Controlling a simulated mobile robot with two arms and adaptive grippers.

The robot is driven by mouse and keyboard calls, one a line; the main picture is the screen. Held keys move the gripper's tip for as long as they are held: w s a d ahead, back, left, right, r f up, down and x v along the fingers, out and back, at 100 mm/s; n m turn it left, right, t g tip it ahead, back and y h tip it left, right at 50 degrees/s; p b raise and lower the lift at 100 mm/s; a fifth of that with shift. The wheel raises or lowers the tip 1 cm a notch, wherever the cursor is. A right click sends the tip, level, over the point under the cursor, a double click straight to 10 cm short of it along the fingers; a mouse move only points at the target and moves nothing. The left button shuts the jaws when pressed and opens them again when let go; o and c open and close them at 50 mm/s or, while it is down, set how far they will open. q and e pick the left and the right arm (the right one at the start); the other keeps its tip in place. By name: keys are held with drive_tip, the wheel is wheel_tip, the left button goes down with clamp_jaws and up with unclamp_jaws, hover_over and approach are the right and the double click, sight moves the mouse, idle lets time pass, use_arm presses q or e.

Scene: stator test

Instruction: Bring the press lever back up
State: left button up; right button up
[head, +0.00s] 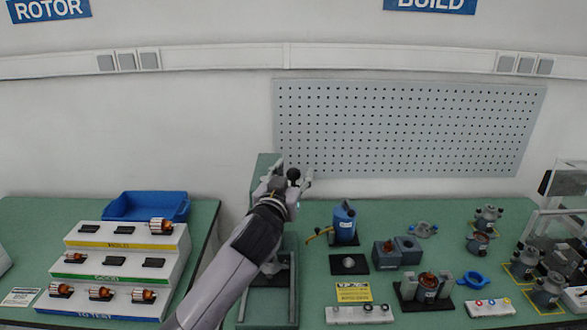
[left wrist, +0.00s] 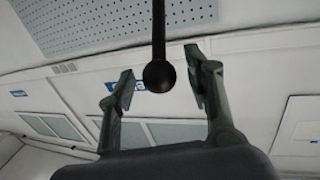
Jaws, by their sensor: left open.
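The press lever ends in a black ball knob (head: 293,174). In the left wrist view its knob (left wrist: 158,75) hangs from a dark rod that runs to the top edge of the picture. My left gripper (head: 294,169) is open around the knob; in the left wrist view its fingers (left wrist: 159,82) stand on either side with gaps. I cannot tell whether either finger touches it. The green press (head: 264,160) stands behind my left arm, which hides most of its column and the lever's rod. My right gripper is not in view.
A stepped rack (head: 82,240) with rotors and a blue bin (head: 118,207) stand on the left table. To the right of the press are a blue can (head: 344,222), grey blocks (head: 386,255) and several stators. A pegboard (head: 410,125) hangs behind.

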use_arm(q)
drive_tip(key=shift+w+d, duration=0.1)
drive_tip(key=shift+w, duration=0.25)
clamp_jaws()
idle(0.5)
